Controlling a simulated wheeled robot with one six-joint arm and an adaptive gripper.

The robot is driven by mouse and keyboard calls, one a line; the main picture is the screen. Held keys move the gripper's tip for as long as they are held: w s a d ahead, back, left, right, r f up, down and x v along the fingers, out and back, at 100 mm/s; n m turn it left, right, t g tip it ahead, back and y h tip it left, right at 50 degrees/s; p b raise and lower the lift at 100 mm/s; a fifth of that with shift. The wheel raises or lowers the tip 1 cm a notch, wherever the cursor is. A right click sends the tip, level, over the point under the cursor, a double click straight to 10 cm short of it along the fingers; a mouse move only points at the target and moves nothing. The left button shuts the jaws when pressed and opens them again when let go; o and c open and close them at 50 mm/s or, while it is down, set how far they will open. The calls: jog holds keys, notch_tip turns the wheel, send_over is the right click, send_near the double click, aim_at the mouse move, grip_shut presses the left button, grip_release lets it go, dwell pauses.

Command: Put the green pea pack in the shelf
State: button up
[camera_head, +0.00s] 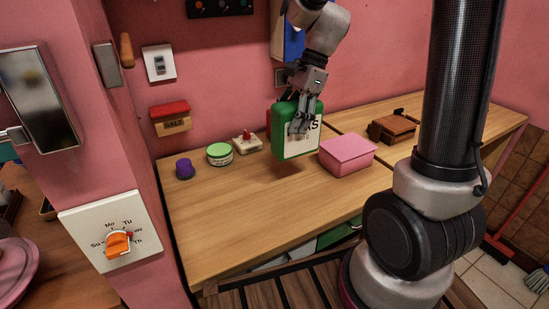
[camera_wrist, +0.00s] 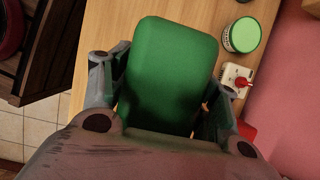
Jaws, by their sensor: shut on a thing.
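The green pea pack (camera_head: 289,146) has a white label with dark letters, partly covered by the fingers. My gripper (camera_head: 303,127) is shut on it and holds it upright, above the wooden counter with a shadow below. In the wrist view the green top of the pack (camera_wrist: 170,68) sits between the two fingers of my gripper (camera_wrist: 162,95). An open space under the counter (camera_head: 335,236) shows a green item and pale things, largely hidden; I cannot tell whether it is the shelf.
A pink box (camera_head: 347,155) stands just right of the pack. A green-lidded jar (camera_head: 220,154), a purple jar (camera_head: 185,168) and a small white block with a red knob (camera_head: 247,143) stand to the left. A brown box (camera_head: 391,127) is farther right. The front counter (camera_head: 240,220) is clear.

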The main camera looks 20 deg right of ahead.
aim_at(290, 149)
notch_tip(290, 149, down, 9)
jog(key=shift+f, duration=0.1)
dwell(0.3)
jog(key=o, duration=1.4)
jog(key=shift+f, duration=0.1)
